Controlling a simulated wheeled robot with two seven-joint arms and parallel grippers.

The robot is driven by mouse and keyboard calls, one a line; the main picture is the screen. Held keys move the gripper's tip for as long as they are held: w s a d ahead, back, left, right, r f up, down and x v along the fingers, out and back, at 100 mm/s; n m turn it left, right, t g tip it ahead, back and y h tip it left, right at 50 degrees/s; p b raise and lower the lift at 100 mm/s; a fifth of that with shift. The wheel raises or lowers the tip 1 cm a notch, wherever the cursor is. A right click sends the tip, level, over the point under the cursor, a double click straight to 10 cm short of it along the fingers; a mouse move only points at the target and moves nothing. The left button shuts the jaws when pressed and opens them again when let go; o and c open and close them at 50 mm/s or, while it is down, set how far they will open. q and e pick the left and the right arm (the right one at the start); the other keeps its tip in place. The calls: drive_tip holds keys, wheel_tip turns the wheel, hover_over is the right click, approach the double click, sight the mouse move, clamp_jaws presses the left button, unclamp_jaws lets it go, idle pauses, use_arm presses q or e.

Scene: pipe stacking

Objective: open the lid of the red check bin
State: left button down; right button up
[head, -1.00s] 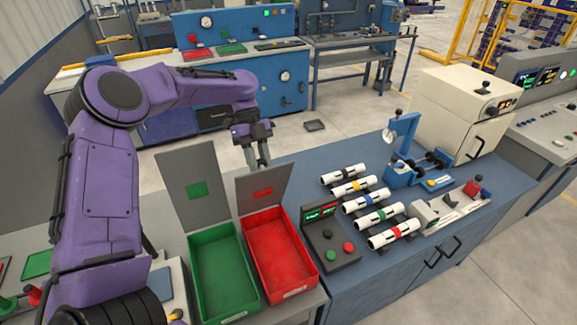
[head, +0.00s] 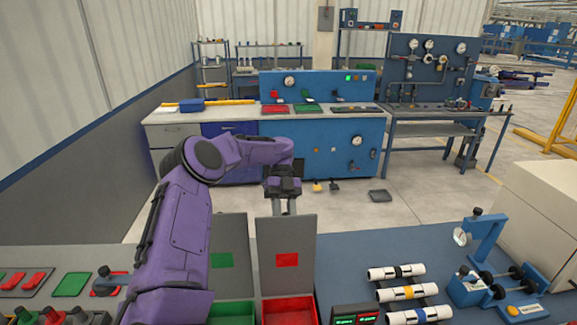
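The red bin (head: 290,311) stands at the bottom edge of the head view, mostly cut off by the frame. Its grey lid (head: 287,268) with a red square is open and stands up at the bin's far side. My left gripper (head: 284,208) is at the lid's top edge, on its far side. Its two fingers are apart with nothing between them; their tips look partly hidden by the lid, and I cannot tell whether they touch it. My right gripper is out of view.
A green bin (head: 232,313) with its own raised grey lid (head: 235,229) stands just left of the red bin. A display box (head: 355,313) and several banded white pipes (head: 397,272) are to the right on the blue bench (head: 365,247). A blue workbench stands behind across open floor.

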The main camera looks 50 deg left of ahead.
use_arm(q)
drive_tip(key=shift+s+f, duration=0.3)
drive_tip(key=shift+f, duration=0.15)
drive_tip(key=c, duration=1)
unclamp_jaws()
drive_tip(key=shift+o, duration=0.7)
drive_tip(key=shift+w+a+f, duration=0.15)
drive_tip(key=shift+w+a, duration=0.3)
drive_tip(key=shift+w, duration=0.05)
wheel_tip(320, 180, up, 3)
drive_tip(key=shift+r, duration=0.1)
drive_tip(key=s+d+r, duration=0.1)
drive_tip(key=r, duration=0.1)
drive_tip(key=s+d+r, duration=0.2)
drive_tip(key=r, duration=0.1)
drive_tip(key=shift+d+r+b, duration=0.25)
drive_tip(key=shift+r+b, duration=0.05)
drive_tip(key=s+d+r, duration=0.4)
drive_tip(key=s+d, duration=0.2)
drive_tip(key=d, duration=0.1)
drive_tip(key=shift+s+p, duration=0.15)
drive_tip(key=shift+p, duration=0.25)
